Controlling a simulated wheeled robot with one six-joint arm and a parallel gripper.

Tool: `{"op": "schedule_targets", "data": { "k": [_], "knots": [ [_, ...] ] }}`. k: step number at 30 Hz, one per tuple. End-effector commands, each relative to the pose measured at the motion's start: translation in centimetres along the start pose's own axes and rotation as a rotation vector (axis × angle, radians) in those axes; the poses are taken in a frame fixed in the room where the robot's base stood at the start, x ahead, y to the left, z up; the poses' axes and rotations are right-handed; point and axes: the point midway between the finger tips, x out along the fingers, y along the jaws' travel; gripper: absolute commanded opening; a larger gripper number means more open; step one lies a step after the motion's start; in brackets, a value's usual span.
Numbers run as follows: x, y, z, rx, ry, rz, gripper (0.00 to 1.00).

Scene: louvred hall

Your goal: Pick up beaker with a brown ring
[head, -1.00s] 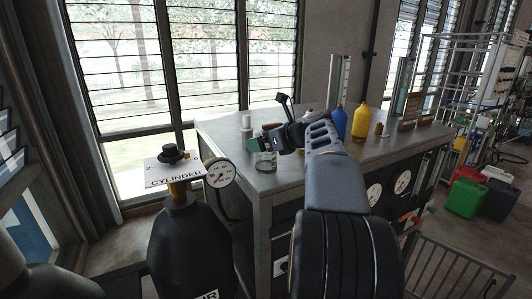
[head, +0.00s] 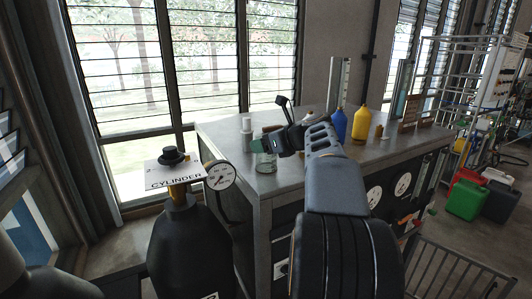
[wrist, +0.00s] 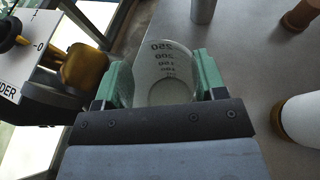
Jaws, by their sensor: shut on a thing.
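A clear glass beaker (head: 265,164) with dark graduation marks is at the near left part of the grey bench top. It also shows in the wrist view (wrist: 165,62), between the two green fingers. My gripper (head: 263,148) is shut on it, with one finger against each side. No brown ring can be made out on the glass in either view. I cannot tell whether its base touches the bench or is slightly above it. In the head view my gripper partly covers the beaker's upper part.
A black gas cylinder (head: 185,250) with a label plate and gauge (head: 221,175) stands close to the bench's left corner. Blue (head: 339,123) and yellow (head: 361,122) bottles stand right of my arm on the bench.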

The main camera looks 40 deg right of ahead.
Motion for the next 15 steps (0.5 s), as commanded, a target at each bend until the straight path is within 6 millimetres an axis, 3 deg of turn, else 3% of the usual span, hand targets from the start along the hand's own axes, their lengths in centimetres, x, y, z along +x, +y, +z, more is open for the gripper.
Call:
{"op": "schedule_targets", "data": {
  "k": [5,11,15],
  "knots": [
    [-0.2,0.0,0.4,-0.001,-0.001,0.0,0.41],
    [-1.2,0.0,2.9,-0.006,-0.002,-0.002,0.41],
    [-4.1,-1.8,5.0,-0.002,-0.002,-0.006,0.41]
  ]
}}
